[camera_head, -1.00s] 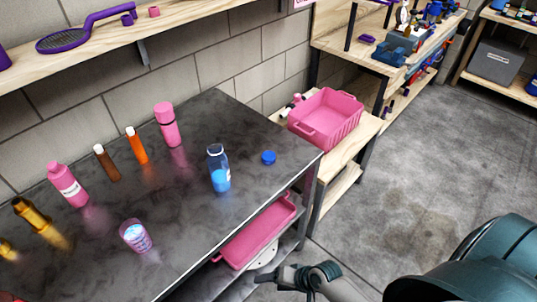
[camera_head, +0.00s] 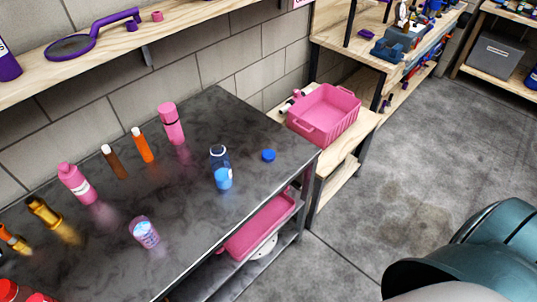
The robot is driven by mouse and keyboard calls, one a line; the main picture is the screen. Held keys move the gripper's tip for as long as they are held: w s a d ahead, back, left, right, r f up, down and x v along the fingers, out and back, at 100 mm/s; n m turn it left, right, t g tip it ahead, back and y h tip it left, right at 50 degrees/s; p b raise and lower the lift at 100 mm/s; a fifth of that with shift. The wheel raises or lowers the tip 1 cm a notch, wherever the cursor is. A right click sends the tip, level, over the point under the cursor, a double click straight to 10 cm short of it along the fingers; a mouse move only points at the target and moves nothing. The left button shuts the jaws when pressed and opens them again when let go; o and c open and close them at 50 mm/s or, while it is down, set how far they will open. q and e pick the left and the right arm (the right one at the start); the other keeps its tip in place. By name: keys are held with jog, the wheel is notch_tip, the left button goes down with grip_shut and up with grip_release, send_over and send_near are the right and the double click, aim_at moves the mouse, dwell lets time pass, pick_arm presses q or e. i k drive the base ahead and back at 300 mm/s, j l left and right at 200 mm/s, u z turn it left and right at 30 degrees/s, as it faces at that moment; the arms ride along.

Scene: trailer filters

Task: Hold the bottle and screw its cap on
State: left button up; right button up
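A clear blue bottle (camera_head: 221,172) with blue in its lower part stands upright on the dark metal table (camera_head: 205,115), near the table's right end. Its top shows no blue cap. A small round blue cap (camera_head: 268,155) lies on the table to the right of the bottle, apart from it and near the table's right edge. Neither of my grippers shows in this view. Nothing touches the bottle or the cap.
Pink (camera_head: 170,122), orange (camera_head: 142,144) and brown (camera_head: 114,162) bottles stand left of the bottle, with a patterned cup (camera_head: 145,233) in front. A pink bin (camera_head: 325,112) sits right of the table. A pink tray (camera_head: 259,226) lies on the lower shelf.

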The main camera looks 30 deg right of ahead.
aim_at(219, 160)
jog(key=i+l+u, duration=0.15)
jog(key=l+u, duration=0.2)
jog(key=l, duration=1.35)
jog(key=l+u, duration=0.35)
jog(key=l, duration=1.35)
jog(key=k, duration=0.05)
